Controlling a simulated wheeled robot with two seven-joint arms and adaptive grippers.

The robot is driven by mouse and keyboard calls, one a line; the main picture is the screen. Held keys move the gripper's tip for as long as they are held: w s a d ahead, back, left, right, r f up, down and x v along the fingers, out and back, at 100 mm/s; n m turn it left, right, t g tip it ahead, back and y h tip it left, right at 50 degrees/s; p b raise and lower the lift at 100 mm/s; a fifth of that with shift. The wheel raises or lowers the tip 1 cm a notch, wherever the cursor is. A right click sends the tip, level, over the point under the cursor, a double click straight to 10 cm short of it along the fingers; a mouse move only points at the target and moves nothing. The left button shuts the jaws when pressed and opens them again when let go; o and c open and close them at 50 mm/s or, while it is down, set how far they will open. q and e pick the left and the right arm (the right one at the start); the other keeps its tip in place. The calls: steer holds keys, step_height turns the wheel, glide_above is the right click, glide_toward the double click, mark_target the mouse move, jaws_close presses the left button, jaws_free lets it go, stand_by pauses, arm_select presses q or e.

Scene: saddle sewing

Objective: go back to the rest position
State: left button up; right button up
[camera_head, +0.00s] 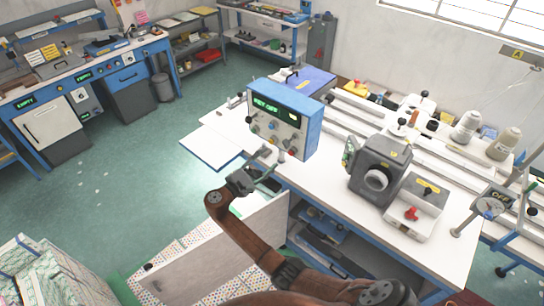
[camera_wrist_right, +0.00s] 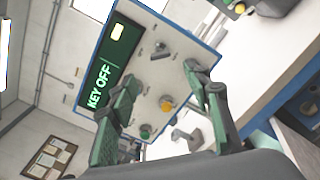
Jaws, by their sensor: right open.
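My right gripper (camera_head: 268,162) is open and empty in front of the blue control box (camera_head: 312,118), close to its lower front edge. In the right wrist view, the open fingers (camera_wrist_right: 162,78) frame the box's pale panel (camera_wrist_right: 150,62), whose green display reads KEY OFF. Nothing shows between the fingers. My left gripper is not in view.
The box stands on a white workbench (camera_head: 450,262) with a dark grey machine head (camera_head: 378,172) to its right. Thread cones (camera_head: 467,127) stand behind. A pale cabinet panel (camera_head: 262,232) is below my arm. The green floor (camera_head: 120,200) at left is mostly clear.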

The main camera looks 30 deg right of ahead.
stand_by(0.5)
steer(key=s+d+f+n+y+b, duration=0.1)
steer(key=s+d+f+y, duration=0.15)
steer(key=f, duration=1.05)
steer(key=s+d+f+n+y+b, duration=0.1)
steer(key=f+y, duration=0.2)
steer(key=f, duration=1.1)
steer(key=s+f+m+g+y+b, duration=0.1)
steer(key=s+f+y, duration=0.1)
steer(key=s+f, duration=0.5)
steer(key=s+f+m+g+y+b, duration=0.1)
steer(key=s+f, duration=0.2)
steer(key=f, duration=0.7)
steer(key=s+f+g+y+b, duration=0.15)
steer(key=s+f, duration=0.25)
steer(key=f, duration=0.5)
steer(key=s+a+f+m+g+y+b, duration=0.1)
steer(key=s+f+m+y, duration=0.3)
steer(key=s+f, duration=1.35)
steer(key=s+f+m+y+b, duration=0.1)
steer(key=s+f+m, duration=0.3)
steer(key=s, duration=1)
steer(key=s+a+f+m+g+y+b, duration=0.1)
steer(key=s+f+m, duration=0.3)
steer(key=s, duration=1)
steer(key=shift+b, duration=0.5)
